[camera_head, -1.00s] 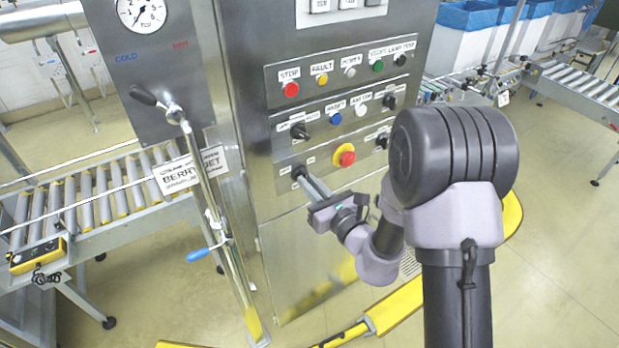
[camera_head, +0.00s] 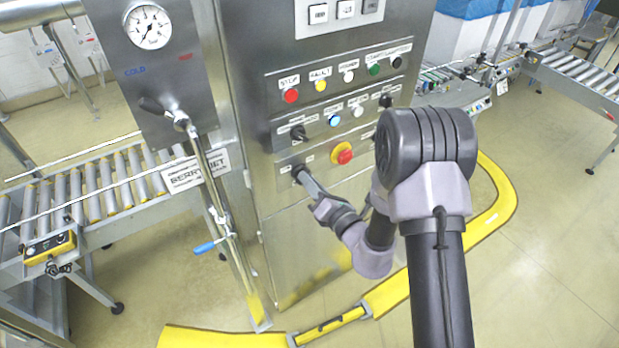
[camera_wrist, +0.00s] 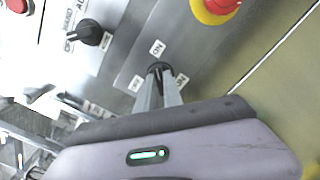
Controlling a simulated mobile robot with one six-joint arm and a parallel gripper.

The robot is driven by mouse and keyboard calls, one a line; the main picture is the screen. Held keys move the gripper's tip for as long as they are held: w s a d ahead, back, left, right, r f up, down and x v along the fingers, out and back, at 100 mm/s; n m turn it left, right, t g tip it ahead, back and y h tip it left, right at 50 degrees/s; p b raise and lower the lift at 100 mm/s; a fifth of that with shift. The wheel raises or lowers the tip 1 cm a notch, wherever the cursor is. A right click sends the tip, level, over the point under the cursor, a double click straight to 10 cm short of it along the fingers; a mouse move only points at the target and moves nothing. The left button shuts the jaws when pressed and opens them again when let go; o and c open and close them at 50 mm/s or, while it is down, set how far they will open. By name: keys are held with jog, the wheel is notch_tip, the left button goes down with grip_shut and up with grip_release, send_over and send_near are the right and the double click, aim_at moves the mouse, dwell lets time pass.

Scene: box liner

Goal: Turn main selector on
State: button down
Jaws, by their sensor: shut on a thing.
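The main selector (camera_wrist: 157,67) is a black rotary knob at the lower left of the control panel. It shows between my fingertips in the wrist view, with small labels around it that I cannot fully read. In the head view my gripper (camera_head: 304,177) reaches it from the lower right. My gripper (camera_wrist: 160,80) is shut on the knob, and its fingers cover most of it. The angle of the knob is hard to tell.
A red emergency button (camera_head: 342,154) on a yellow ring sits right of the selector. Another black selector (camera_head: 298,132) is above, with a blue lit button (camera_head: 334,120) beside it. A pipe with a blue-handled valve (camera_head: 205,248) stands left.

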dwell(0.4)
jog(key=c, duration=1.5)
grip_release()
jog(key=shift+a, duration=0.1)
jog(key=p+v, duration=0.3)
jog(key=v, duration=1.4)
jog(key=shift+s, duration=0.15)
